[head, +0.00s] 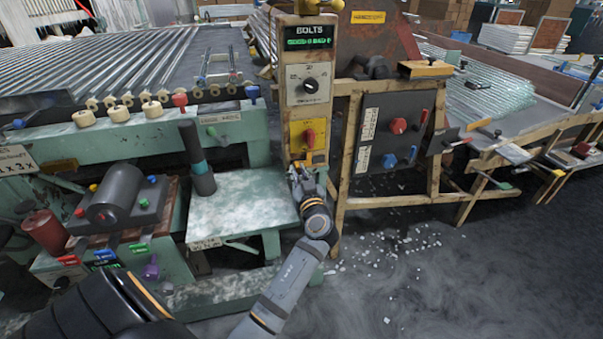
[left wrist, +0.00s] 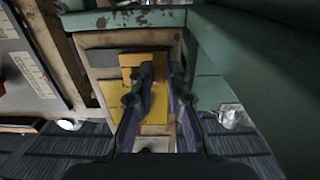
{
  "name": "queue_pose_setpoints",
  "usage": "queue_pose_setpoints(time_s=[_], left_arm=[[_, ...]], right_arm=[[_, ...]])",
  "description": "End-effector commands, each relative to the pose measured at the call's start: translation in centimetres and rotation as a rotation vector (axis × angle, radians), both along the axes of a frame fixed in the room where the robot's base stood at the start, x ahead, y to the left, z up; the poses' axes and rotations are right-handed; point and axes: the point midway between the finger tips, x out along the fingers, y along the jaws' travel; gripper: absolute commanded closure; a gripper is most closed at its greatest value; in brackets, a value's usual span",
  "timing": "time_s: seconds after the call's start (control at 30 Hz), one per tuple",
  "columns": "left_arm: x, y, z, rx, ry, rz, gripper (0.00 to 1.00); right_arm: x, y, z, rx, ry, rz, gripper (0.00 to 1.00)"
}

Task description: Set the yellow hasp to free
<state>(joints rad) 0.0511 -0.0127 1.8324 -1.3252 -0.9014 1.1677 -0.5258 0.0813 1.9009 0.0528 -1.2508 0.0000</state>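The yellow hasp (left wrist: 130,62) shows in the left wrist view as a raised yellow block on a yellow plate (left wrist: 113,96), on the worn face of a post. My left gripper (left wrist: 162,72) is in front of it, with its two fingers apart and yellow surface visible between them. I cannot tell whether the fingers touch the hasp. In the head view my left gripper (head: 308,170) is at the lower part of the BOLTS post (head: 292,108), below a yellow panel with a red handle (head: 310,139). It covers that part of the post. My right gripper is not in view.
A green bench (head: 240,200) stands left of the post, with a dark upright handle (head: 193,145) on it. A grey panel (head: 372,140) with red and blue knobs is on the wooden frame to the right. Glass shards (head: 400,245) lie on the floor.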

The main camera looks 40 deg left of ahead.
Motion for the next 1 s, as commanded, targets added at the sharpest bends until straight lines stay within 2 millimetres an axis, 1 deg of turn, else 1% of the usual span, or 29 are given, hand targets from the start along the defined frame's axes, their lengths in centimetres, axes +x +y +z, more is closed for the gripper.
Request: queue_pose_setpoints(time_s=[0.03,0.13,0.37,0.47,0.57,0.8,0.9,1.0], left_arm=[[-0.1,0.1,0.0,0.001,0.002,0.003,0.78],[-0.1,0.1,0.0,0.001,0.001,0.003,0.64],[0.0,0.0,0.0,0.001,0.001,0.001,0.64],[0.0,0.0,0.4,0.001,-0.001,0.001,0.64],[0.0,0.0,1.8,0.000,-0.005,0.002,0.64],[0.0,0.1,7.1,0.000,-0.005,0.002,0.64],[0.0,0.1,8.7,0.000,-0.003,0.002,0.64],[0.0,0.1,9.7,0.000,-0.001,0.003,0.64]], right_arm=[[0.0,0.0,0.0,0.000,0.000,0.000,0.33],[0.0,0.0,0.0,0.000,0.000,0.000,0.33],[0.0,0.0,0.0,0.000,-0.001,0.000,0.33],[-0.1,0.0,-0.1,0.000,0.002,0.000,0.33],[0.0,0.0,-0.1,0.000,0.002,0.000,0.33],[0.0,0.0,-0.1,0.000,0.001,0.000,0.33],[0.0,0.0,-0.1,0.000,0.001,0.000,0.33],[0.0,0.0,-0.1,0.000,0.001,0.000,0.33]])
